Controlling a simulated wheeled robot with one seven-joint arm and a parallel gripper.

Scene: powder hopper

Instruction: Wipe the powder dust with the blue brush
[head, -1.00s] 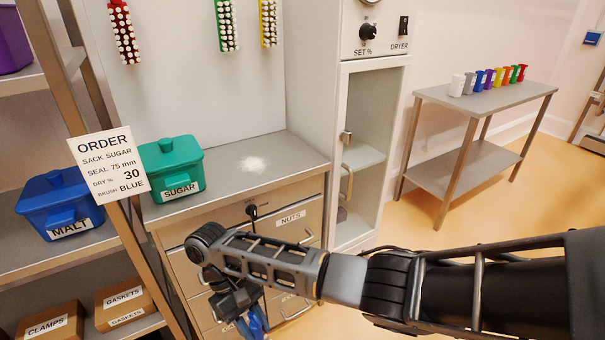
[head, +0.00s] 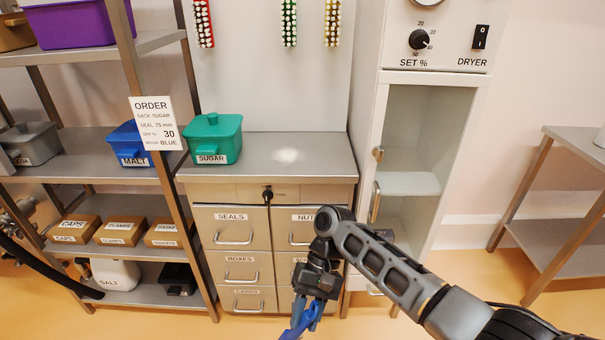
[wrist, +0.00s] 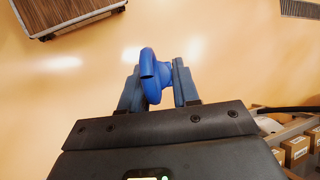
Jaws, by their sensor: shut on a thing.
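My gripper (head: 310,304) hangs low in front of the drawer cabinet in the head view, pointing down. It is shut on the blue brush (head: 295,327), whose lower part runs out of the picture. In the wrist view the blue brush's handle end (wrist: 148,68) sits between the two fingers of my gripper (wrist: 160,85), with floor beyond. The brush's bristles are not seen. The powder dust (head: 287,155) is a pale white patch on the grey counter (head: 325,170), right of the green SUGAR bin (head: 214,138). My gripper is below the counter and apart from the dust.
Red, green and yellow brushes (head: 289,20) hang on the back panel. The dryer cabinet (head: 365,130) stands right of the counter, its front seemingly open. A shelf rack with an ORDER card (head: 155,123) stands left. The counter is clear around the dust.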

